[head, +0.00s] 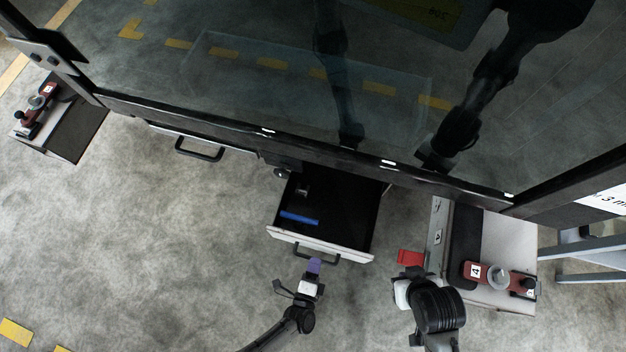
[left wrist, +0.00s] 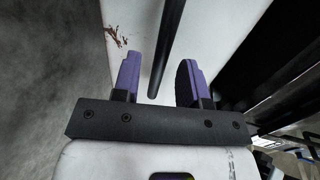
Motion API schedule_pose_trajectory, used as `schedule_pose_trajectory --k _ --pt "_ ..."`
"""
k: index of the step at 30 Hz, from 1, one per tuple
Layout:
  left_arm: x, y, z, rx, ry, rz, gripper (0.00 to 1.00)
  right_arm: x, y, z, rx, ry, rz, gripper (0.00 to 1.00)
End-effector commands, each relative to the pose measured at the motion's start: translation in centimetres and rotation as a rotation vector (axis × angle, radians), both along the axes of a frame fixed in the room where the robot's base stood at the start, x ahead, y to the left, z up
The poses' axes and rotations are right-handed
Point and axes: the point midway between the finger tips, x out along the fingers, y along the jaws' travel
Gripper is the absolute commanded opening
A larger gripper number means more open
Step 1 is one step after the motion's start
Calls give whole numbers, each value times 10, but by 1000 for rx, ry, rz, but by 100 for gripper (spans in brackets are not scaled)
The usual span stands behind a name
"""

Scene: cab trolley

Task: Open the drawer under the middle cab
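The drawer (head: 272,232) under the middle of the glass cab is pulled out, and its dark inside shows. A blue strip (head: 299,218) and a small light object lie in it. Its black bar handle (head: 340,258) is on the white front. My left gripper (head: 314,266), with purple fingers, is at this handle. In the left wrist view, the fingers of the left gripper (left wrist: 158,75) stand apart, with the handle bar (left wrist: 168,40) between them and a gap on each side. My right gripper (head: 411,258), with red fingers, is right of the drawer; its opening cannot be made out.
A shut drawer with a black handle (head: 200,150) is to the left. A control box with a red joystick unit (head: 499,278) stands at the right, close to my right arm; another unit (head: 36,108) is at far left. The floor in front of the drawers is clear.

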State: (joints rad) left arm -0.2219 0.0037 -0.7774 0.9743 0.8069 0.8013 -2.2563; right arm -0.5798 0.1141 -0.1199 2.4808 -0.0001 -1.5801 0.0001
Motion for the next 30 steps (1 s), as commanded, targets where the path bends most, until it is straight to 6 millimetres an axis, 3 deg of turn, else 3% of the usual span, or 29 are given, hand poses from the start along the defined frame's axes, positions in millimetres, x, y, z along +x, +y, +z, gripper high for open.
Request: schedule_pose_trajectory --k 7,19,30 --pt "20 -5 -5 1 -1 0 39 0 -1 -12 -4 0 3 0" --pt "24 -6 -5 1 0 0 39 0 -3 -13 -11 0 7 0" --pt "24 -6 -5 1 0 0 5 0 -1 -13 -5 1 4 0"
